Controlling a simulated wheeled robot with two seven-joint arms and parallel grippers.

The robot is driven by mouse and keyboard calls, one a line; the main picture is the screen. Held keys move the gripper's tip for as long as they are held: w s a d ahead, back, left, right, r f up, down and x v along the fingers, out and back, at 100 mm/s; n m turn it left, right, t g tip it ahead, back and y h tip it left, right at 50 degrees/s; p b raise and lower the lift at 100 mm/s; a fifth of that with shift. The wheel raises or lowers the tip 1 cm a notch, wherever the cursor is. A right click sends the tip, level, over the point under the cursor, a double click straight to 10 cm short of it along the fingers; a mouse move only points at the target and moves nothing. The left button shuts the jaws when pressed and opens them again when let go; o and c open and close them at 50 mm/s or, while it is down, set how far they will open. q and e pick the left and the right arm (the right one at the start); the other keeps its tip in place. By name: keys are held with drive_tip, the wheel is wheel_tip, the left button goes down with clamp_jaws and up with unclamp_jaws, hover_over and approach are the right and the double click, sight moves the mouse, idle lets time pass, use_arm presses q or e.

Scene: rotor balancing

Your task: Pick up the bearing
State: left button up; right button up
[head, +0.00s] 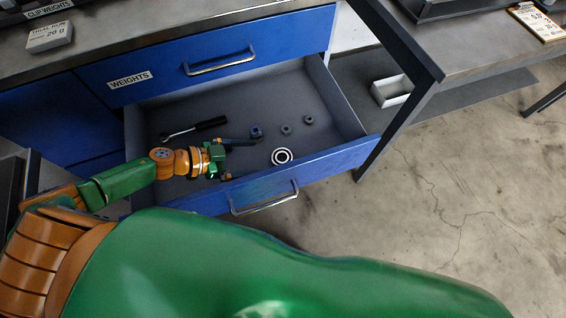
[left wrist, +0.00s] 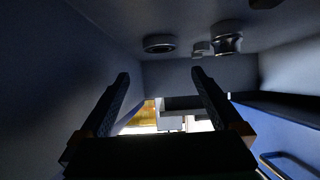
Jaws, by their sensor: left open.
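The bearing (head: 282,156), a pale ring with a dark centre, lies flat on the floor of the open drawer, near its front wall. In the left wrist view the bearing (left wrist: 159,43) shows as a dark ring near the top, beyond the fingertips. My left gripper (head: 243,160) is inside the drawer, to the left of the bearing and apart from it. Its two fingers also show in the left wrist view (left wrist: 160,76), spread wide with nothing between them. My right gripper is not in view.
The blue drawer (head: 345,155) also holds a ratchet wrench (head: 195,129), a small blue part (head: 256,132) and two small grey parts (head: 286,129) (head: 308,119) behind the bearing. A dark post stands at the drawer's right. A white box (head: 391,91) sits further right.

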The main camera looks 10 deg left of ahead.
sight(274, 160)
use_arm(q)
wheel_tip(274, 160, down, 2)
drive_tip(key=shift+f+b, duration=0.15)
drive_tip(key=shift+b, duration=0.2)
drive_tip(key=shift+w+d+f, duration=0.1)
drive_tip(key=shift+d, duration=0.1)
drive_tip(key=b+x, duration=0.3)
drive_tip(key=x, duration=0.3)
drive_tip(key=shift+w+a, duration=0.1)
drive_tip(key=shift+w, duration=0.05)
drive_tip(key=shift+w+d, duration=0.15)
drive_tip(key=shift+d, duration=0.1)
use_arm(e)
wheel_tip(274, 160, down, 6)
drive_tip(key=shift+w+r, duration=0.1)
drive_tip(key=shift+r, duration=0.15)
